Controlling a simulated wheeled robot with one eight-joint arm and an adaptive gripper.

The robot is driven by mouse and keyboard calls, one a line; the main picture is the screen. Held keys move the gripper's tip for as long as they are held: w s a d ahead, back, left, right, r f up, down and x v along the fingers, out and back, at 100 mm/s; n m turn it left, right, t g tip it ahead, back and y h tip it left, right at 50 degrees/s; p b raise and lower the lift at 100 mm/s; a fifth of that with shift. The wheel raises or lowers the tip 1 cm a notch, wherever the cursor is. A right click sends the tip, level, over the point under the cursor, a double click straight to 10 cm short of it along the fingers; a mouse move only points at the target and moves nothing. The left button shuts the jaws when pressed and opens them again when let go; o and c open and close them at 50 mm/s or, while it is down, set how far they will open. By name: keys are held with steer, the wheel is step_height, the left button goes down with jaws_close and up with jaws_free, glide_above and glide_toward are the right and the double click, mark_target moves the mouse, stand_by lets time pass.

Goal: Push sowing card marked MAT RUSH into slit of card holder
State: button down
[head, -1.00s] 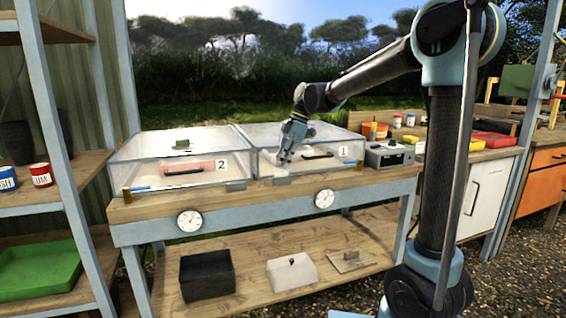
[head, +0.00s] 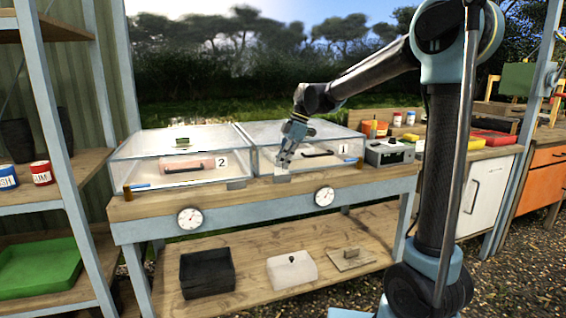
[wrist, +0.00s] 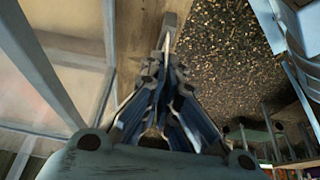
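My gripper (head: 283,164) is over the front edge of the bench, in front of the right-hand clear box. In the wrist view its fingers (wrist: 166,62) are close together on a thin pale card (wrist: 167,41), seen almost edge-on; its lettering cannot be read. A grey card holder (wrist: 171,18) lies just beyond the fingertips at the bench edge. It also shows as a small grey block right below my gripper in the head view (head: 281,178). The card's far edge is at or very near the holder; I cannot tell whether it is inside the slit.
Clear lidded boxes marked 2 (head: 125,176) and 1 (head: 262,158) stand behind the bench's front edge. Another grey holder (head: 236,185) sits farther left. Dials (head: 190,218) are on the bench front. A grey device (head: 390,152) stands to the right.

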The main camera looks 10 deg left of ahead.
steer(key=shift+f, duration=0.25)
steer(key=c, duration=2.3)
jaws_free()
steer(key=o, duration=0.6)
steer(key=o, duration=1)
steer(key=shift+w, duration=0.1)
steer(key=shift+r, duration=0.1)
steer(key=shift+r, duration=1.05)
